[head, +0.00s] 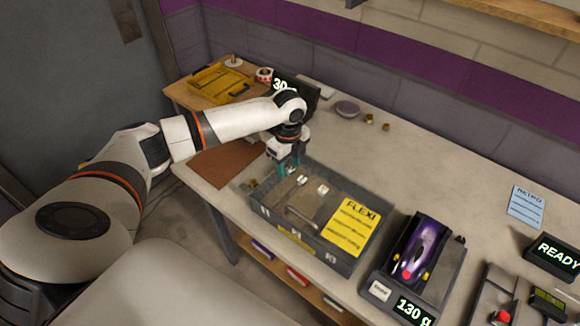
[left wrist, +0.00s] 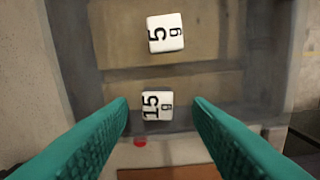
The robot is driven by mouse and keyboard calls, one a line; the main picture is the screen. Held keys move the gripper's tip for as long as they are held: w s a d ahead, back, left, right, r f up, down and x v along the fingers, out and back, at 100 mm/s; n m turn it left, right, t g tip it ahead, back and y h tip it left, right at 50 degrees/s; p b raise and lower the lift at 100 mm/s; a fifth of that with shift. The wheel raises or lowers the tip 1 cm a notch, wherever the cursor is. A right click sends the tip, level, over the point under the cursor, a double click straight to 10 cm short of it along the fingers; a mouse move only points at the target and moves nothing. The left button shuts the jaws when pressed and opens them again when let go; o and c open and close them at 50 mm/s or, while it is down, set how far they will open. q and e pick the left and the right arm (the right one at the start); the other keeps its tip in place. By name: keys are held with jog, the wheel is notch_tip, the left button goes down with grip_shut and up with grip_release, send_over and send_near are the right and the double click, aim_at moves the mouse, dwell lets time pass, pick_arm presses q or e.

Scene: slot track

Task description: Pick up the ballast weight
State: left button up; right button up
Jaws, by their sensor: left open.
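Two white weight cubes lie in the grey tray (head: 345,262). The left wrist view shows one marked 5 g (left wrist: 165,33) and one marked 15 g (left wrist: 157,106). In the head view two small white cubes (head: 323,189) show in the tray's back part; their marks are too small to read. My left gripper (head: 288,167), with teal fingers, is open and points down over the tray's back left part. In the left wrist view the 15 g cube appears between the fingertips, with a gap on each side. My right gripper is not in view.
A purple car (head: 423,248) rests on a scale (head: 410,310) reading 130 g, right of the tray. A yellow FLEXI card (head: 353,226) covers the tray's right part. Small brass pieces (head: 369,119) and a READY display (head: 556,252) are on the bench. The bench behind the tray is mostly clear.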

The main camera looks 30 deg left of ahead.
pick_arm(q)
jog(key=shift+w+f, duration=0.1)
jog(key=shift+f, duration=0.15)
grip_shut()
jog(key=shift+r, duration=0.15)
